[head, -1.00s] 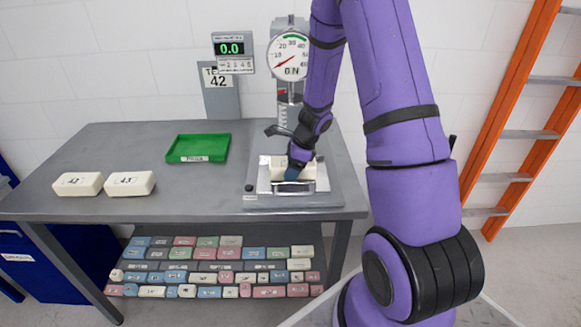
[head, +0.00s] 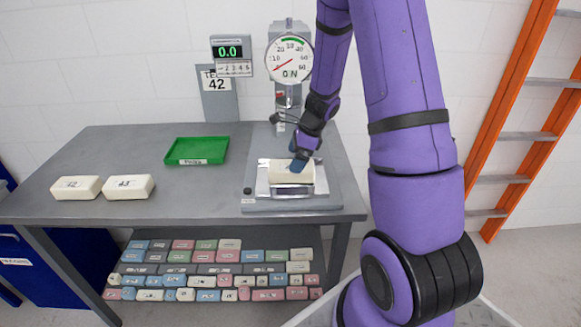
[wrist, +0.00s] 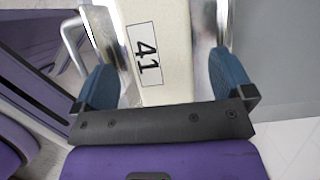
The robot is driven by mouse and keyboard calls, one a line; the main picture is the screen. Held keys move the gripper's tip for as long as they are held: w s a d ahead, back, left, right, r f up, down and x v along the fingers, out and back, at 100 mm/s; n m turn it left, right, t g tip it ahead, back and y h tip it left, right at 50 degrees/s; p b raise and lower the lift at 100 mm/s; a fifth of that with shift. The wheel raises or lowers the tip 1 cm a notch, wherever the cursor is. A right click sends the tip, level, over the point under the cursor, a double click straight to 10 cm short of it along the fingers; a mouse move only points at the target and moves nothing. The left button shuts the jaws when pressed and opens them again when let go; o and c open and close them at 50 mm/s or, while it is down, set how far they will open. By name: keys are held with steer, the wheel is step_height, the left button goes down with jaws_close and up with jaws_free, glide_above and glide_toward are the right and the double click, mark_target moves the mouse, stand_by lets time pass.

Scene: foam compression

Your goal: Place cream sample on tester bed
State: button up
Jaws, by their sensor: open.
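A cream foam block (head: 292,172) lies on the metal bed of the tester (head: 262,186). In the wrist view the cream block (wrist: 158,50) carries a label reading 41. My gripper (head: 301,160) is at the block on the bed. In the wrist view my gripper's blue fingers (wrist: 167,85) stand apart on either side of the block, with a gap visible on each side. The gripper is open.
Two cream blocks, 42 (head: 76,187) and 43 (head: 128,186), lie at the table's left. A green tray (head: 197,151) stands near the middle. The tester's dial gauge (head: 289,58) is above the bed, and the display (head: 228,51) reads 0.0. Many coloured blocks fill the lower shelf.

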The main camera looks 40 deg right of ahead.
steer(key=v, duration=0.6)
steer(key=shift+r, duration=0.45)
steer(key=s+a+r+n, duration=0.4)
steer(key=a+r+n, duration=0.2)
steer(key=r, duration=0.2)
steer(key=s+a+r+n, duration=0.5)
steer(key=r+n, duration=0.1)
steer(key=r, duration=0.2)
steer(key=s+a+r+n+t+h, duration=0.1)
steer(key=s+a+r+n+h, duration=0.1)
steer(key=s+n, duration=0.4)
steer(key=s+a+r+n+t+h, duration=0.1)
steer(key=s+a+r+n, duration=0.2)
steer(key=s, duration=0.6)
steer(key=r+n, duration=0.2)
steer(key=n, duration=0.1)
steer(key=shift+n+t+h, duration=0.3)
steer(key=shift+n+h, duration=0.1)
steer(key=shift+s, duration=0.15)
steer(key=shift+c, duration=0.2)
